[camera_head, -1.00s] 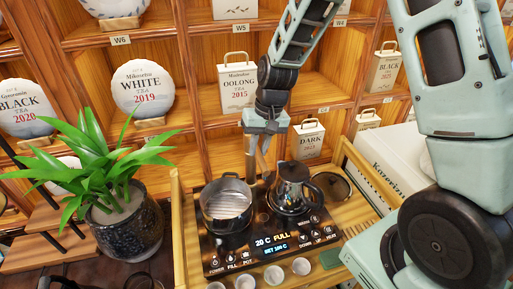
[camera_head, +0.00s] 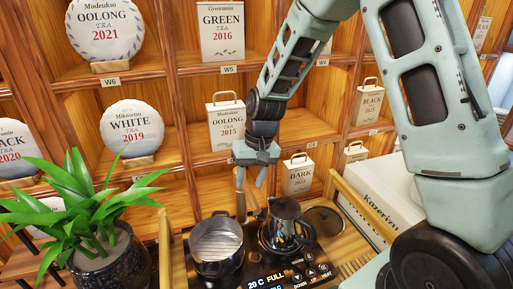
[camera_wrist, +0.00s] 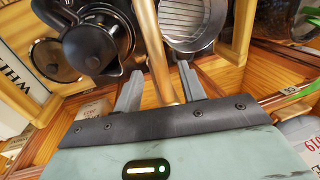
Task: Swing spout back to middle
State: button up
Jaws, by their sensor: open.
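The brass-coloured spout (camera_wrist: 152,45) is a slim tube that runs between my two fingers in the wrist view. In the head view part of the spout (camera_head: 252,203) shows between the pot and the kettle, partly hidden by my gripper (camera_head: 252,180). My gripper (camera_wrist: 160,88) is open, with one finger on each side of the tube; I cannot tell whether either finger touches it. The open steel pot (camera_head: 217,268) with a ridged inside stands left of the spout. The dark kettle (camera_head: 284,230) stands to its right.
The black control panel (camera_head: 262,283) reads 20 C and FULL. A round lid (camera_head: 325,222) lies right of the kettle. A potted plant (camera_head: 110,270) stands at the left. Shelves of labelled tea cakes and boxes rise close behind my gripper. A white box (camera_head: 385,205) stands at the right.

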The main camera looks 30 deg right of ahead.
jog(key=d+r+b, duration=0.2)
jog(key=d+r, duration=0.1)
jog(key=r, duration=1.2)
jog(key=shift+s+r, duration=0.25)
jog(key=shift+s, duration=0.1)
